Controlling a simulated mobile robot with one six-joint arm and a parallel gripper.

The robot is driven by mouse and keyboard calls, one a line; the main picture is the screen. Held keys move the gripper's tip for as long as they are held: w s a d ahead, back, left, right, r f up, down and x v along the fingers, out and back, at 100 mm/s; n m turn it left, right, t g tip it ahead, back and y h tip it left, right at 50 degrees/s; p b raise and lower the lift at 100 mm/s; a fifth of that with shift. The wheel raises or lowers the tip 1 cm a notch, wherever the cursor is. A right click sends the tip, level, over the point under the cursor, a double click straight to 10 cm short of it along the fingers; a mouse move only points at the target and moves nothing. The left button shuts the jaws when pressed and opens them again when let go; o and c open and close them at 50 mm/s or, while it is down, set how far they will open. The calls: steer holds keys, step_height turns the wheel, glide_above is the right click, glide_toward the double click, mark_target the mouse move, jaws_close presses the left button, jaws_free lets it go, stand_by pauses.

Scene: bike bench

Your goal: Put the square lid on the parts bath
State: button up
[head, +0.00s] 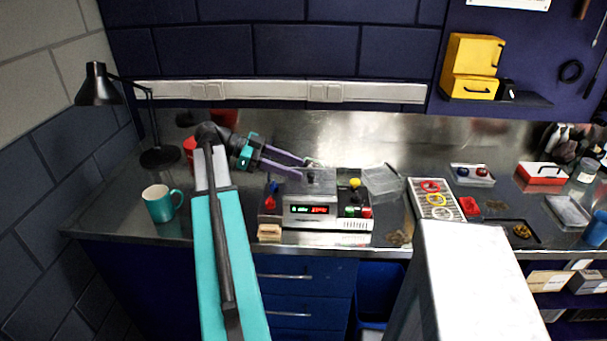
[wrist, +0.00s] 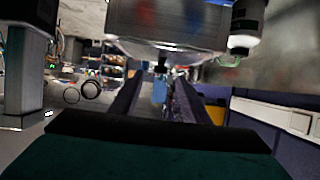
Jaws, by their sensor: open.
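The parts bath (head: 312,210) is a boxy unit with a lit red and green display, standing on the steel bench. The square lid (head: 319,182) is a grey metal plate with a small dark knob, lying over the top of the bath. I cannot tell whether it sits fully flush. My gripper (head: 302,166) reaches in from the left at the lid's knob, its fingers apart. In the wrist view my gripper (wrist: 159,85) has open fingers, with the dark knob (wrist: 160,67) between and just beyond the tips. The shiny metal lid (wrist: 168,43) fills the top of that view.
A clear tray (head: 382,183) stands right of the bath, with a rack of coloured rings (head: 436,200) beyond it. Coloured knobs or parts flank the bath. A teal mug (head: 160,204) and a black lamp (head: 97,86) stand left. A small wooden block (head: 269,232) lies in front.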

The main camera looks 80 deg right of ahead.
steer(key=p+v, duration=0.7)
steer(key=p, duration=0.2)
steer(key=shift+r+p, duration=0.25)
steer(key=shift+p, duration=0.15)
stand_by(0.4)
steer(key=shift+w, duration=0.25)
steer(key=shift+w+p, duration=0.25)
steer(key=shift+p, duration=0.35)
